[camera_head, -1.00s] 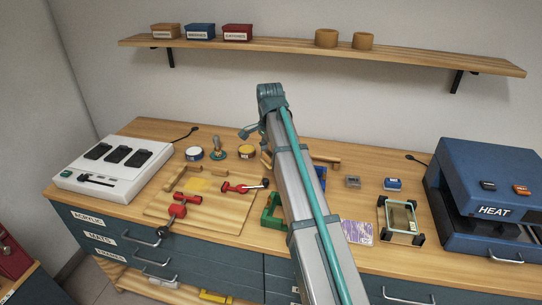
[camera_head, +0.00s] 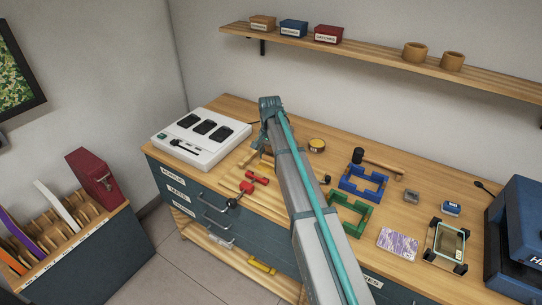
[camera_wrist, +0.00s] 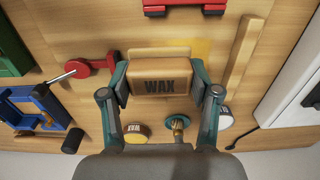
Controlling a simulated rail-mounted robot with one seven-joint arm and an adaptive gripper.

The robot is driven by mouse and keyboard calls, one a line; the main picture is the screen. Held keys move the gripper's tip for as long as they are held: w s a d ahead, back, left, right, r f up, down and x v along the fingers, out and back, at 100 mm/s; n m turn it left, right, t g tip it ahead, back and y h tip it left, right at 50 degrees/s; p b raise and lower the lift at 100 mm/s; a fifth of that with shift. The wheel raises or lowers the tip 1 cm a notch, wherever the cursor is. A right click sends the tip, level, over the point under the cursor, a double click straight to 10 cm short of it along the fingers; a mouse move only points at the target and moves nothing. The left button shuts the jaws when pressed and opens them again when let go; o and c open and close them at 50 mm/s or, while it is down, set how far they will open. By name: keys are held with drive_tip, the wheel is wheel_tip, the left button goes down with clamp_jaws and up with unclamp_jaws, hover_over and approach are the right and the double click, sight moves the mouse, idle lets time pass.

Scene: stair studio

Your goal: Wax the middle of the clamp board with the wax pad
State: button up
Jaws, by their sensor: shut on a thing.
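My gripper (camera_wrist: 160,86) is shut on the wax pad (camera_wrist: 158,86), a tan block marked WAX, in the wrist view. The pad is over the wooden clamp board (camera_wrist: 205,78); I cannot tell whether it touches. A yellow patch (camera_wrist: 202,47) on the board shows beside the pad. A red clamp (camera_wrist: 90,67) lies to the pad's left, and another red clamp (camera_wrist: 185,6) is at the top. In the head view the clamp board (camera_head: 268,199) is partly behind my arm, with red clamps (camera_head: 247,187) at its front. My gripper is mostly hidden there.
A yellow WAX tin (camera_wrist: 136,132), a green-handled tool (camera_wrist: 178,130) and a white-topped tin (camera_wrist: 225,118) stand by the board. A wooden bar (camera_wrist: 243,62) runs along one side. Blue (camera_head: 364,183) and green (camera_head: 350,214) frames lie right. The white machine (camera_head: 200,138) stands left.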

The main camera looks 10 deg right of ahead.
drive_tip(key=b, duration=0.3)
hover_over(271, 176)
drive_tip(key=shift+w+a+f, duration=0.1)
drive_tip(key=shift+f, duration=2.85)
drive_tip(key=shift+f+b, duration=0.45)
drive_tip(key=shift+f, duration=0.45)
drive_tip(key=shift+w+d, duration=0.5)
drive_tip(key=shift+w, duration=0.2)
drive_tip(key=shift+w+d, duration=2)
drive_tip(key=shift+w, duration=0.25)
drive_tip(key=shift+s+a, duration=1.25)
drive_tip(key=shift+s, duration=0.25)
drive_tip(key=shift+s+a, duration=1.2)
drive_tip(key=shift+s, duration=0.3)
drive_tip(key=shift+r+p, duration=2.05)
drive_tip(key=shift+r, duration=1.95)
drive_tip(key=shift+a+f, duration=0.1)
drive_tip(key=shift+a, duration=0.05)
